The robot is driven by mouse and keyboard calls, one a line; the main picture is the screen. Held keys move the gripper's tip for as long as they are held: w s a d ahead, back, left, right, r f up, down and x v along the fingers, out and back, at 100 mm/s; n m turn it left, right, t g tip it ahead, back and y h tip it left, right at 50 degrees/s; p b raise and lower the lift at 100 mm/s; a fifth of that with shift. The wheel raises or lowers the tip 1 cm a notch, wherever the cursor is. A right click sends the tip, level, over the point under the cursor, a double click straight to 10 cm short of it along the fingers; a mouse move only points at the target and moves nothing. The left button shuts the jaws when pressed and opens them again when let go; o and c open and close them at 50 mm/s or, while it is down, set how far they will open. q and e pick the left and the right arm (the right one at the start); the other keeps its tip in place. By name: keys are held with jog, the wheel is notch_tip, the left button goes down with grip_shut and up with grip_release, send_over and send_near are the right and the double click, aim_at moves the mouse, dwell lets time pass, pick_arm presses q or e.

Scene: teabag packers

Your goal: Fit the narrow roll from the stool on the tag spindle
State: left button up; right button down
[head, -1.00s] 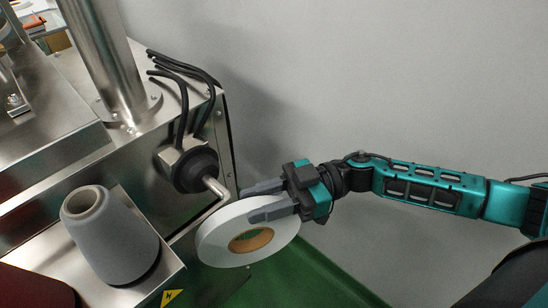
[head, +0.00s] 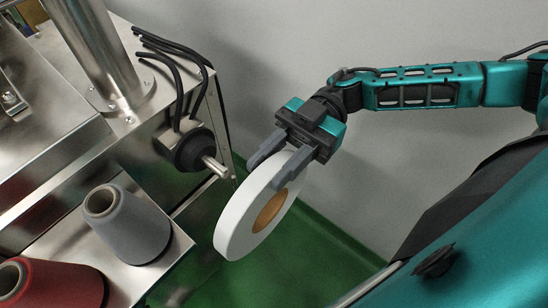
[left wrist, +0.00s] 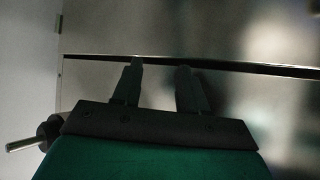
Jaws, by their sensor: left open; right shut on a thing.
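The narrow roll is a white ring (head: 232,225) with a brown core, in the head view. My right gripper (head: 267,172) is shut on its upper rim and holds it tilted in the air. The tag spindle is a short metal shaft (head: 214,167) on a black hub on the machine's side. Its tip points toward the roll, and the two look apart, with the roll to the lower right. In the left wrist view a shaft with a black hub (left wrist: 24,145), seemingly the spindle, shows at left. My left gripper (left wrist: 159,68) is open and empty before metal panels. The stool is not in view.
A grey cone (head: 130,232) and a red cone (head: 55,285) stand on a metal shelf (head: 172,258) below the spindle. Black cables (head: 170,60) curve above the hub. The grey wall (head: 400,25) lies behind my right arm. Green floor (head: 320,255) is open at lower right.

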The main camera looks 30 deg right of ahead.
jog(key=w, duration=0.1)
jog(key=w+a, duration=0.1)
jog(key=w, duration=0.1)
jog(key=w+a+b, duration=0.1)
jog(key=w, duration=0.1)
jog(key=shift+w, duration=0.25)
jog(key=shift+r+p, duration=0.1)
jog(key=shift+p, duration=0.4)
dwell(1.2)
jog(key=shift+w, duration=0.1)
dwell(0.6)
jog(key=shift+w+a, duration=0.1)
jog(key=shift+w, duration=0.2)
jog(key=shift+w+a+b, duration=0.2)
jog(key=shift+w+a, duration=0.05)
jog(key=shift+w, duration=0.35)
jog(key=shift+w+a+b, duration=0.2)
jog(key=shift+w+b, duration=0.05)
jog(key=shift+w, duration=0.4)
jog(key=shift+w+a+b, duration=0.2)
jog(key=shift+w+a, duration=0.05)
jog(key=shift+w, duration=0.35)
